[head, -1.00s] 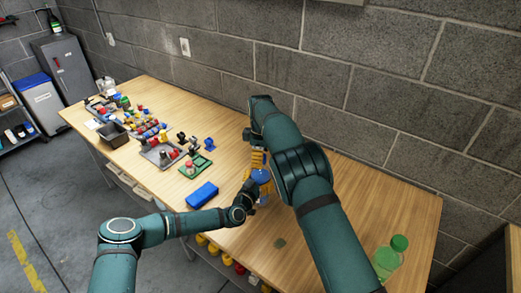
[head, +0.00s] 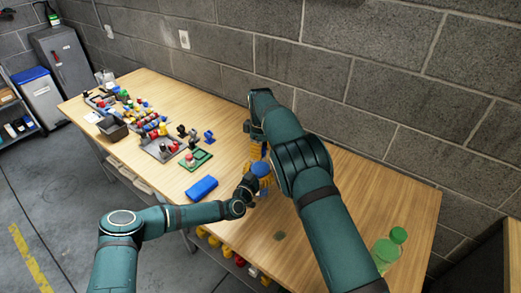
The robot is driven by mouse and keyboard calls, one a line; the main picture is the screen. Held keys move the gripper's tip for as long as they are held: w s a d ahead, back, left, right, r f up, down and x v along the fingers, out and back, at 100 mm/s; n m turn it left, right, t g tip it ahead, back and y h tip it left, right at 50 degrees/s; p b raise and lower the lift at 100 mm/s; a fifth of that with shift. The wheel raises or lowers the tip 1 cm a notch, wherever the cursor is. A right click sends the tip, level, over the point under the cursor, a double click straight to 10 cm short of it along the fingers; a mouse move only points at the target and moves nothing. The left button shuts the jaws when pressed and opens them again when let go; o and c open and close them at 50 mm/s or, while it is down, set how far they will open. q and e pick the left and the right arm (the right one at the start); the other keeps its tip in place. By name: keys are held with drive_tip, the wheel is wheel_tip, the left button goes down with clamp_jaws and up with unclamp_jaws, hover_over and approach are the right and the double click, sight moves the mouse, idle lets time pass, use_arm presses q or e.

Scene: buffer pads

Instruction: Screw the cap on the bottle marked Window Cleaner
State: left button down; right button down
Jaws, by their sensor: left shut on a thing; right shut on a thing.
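A round blue cap-like top (head: 261,169) shows between my two grippers, over the table's near edge area. A bit of blue below it (head: 263,192) looks like the bottle's body. No label can be read. My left gripper (head: 249,186) is shut on the bottle from the near left, its fingertips partly hidden. My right gripper (head: 256,152) reaches down just behind the blue top. Its yellow ridged part shows and its tips are hidden. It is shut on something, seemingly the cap. I cannot tell whether the cap sits straight on the neck.
A blue box (head: 201,189) lies left of the grippers. Trays with many small coloured parts (head: 163,150) fill the table's far left. A green bottle (head: 384,252) stands at the right. A block wall bounds the back.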

drive_tip(key=m, duration=0.8)
drive_tip(key=shift+m, duration=0.4)
drive_tip(key=m, duration=0.7)
drive_tip(key=shift+f, duration=0.1)
drive_tip(key=shift+c, duration=2.4)
unclamp_jaws()
wheel_tip(320, 180, up, 12)
